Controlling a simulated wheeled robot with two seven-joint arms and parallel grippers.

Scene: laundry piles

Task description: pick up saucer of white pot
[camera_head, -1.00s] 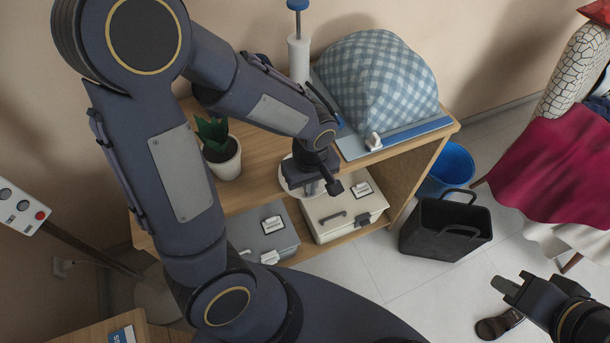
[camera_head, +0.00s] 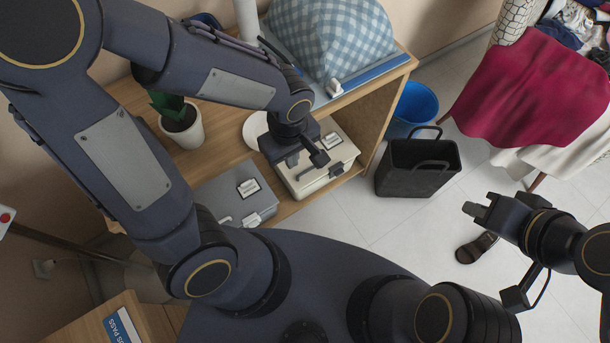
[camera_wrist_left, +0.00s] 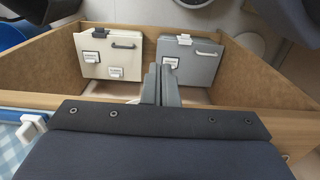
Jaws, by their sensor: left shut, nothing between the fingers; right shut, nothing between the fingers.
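The white pot (camera_head: 183,128) with a green plant stands on the left part of the wooden shelf top. A white round saucer (camera_head: 254,128) lies on the shelf top to the right of the pot, apart from it. My left arm and gripper cover its right side. My left gripper (camera_head: 316,157) is shut and empty, to the right of the saucer near the shelf's front edge; its closed fingers show in the left wrist view (camera_wrist_left: 166,86). I cannot clearly make out the saucer there. My right gripper (camera_head: 474,209) is shut and empty, over the floor at right.
A checked blue cloth bundle (camera_head: 330,35) lies at the shelf's right. Below are a cream box (camera_head: 318,170) and a grey box (camera_head: 232,197). A black bag (camera_head: 415,168), a blue bucket (camera_head: 416,103) and a red-draped chair (camera_head: 535,90) stand at right. Open floor lies in front.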

